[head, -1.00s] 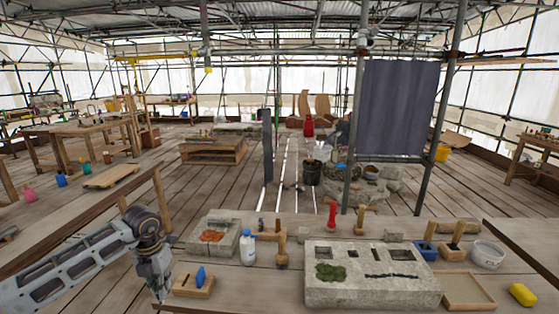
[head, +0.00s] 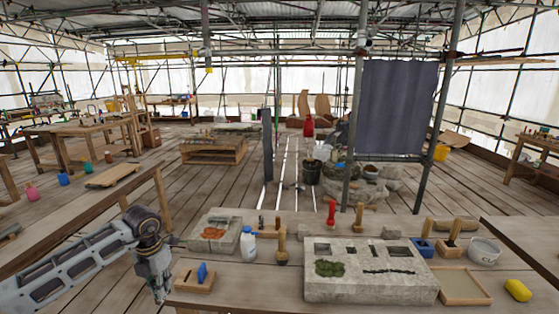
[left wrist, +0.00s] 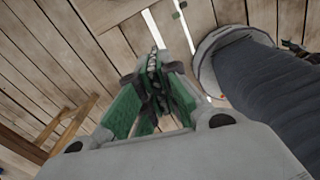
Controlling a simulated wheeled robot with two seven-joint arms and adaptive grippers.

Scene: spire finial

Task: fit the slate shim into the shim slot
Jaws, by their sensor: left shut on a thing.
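My left gripper (head: 160,293) hangs low at the front left of the bench, just left of a wooden holder. In the left wrist view its green fingers (left wrist: 154,78) close on a small grey piece (left wrist: 153,62), apparently the slate shim, mostly hidden by the fingertips. The pale stone block (head: 370,290) lies well to the right on the bench, with several dark rectangular openings in its top. The middle opening (head: 351,253) is small; I cannot tell which is the shim slot. My right gripper is not in view.
The wooden holder (head: 188,287) carries a blue piece (head: 202,272). A shallow tray (head: 484,299) and yellow sponge (head: 517,290) lie at right.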

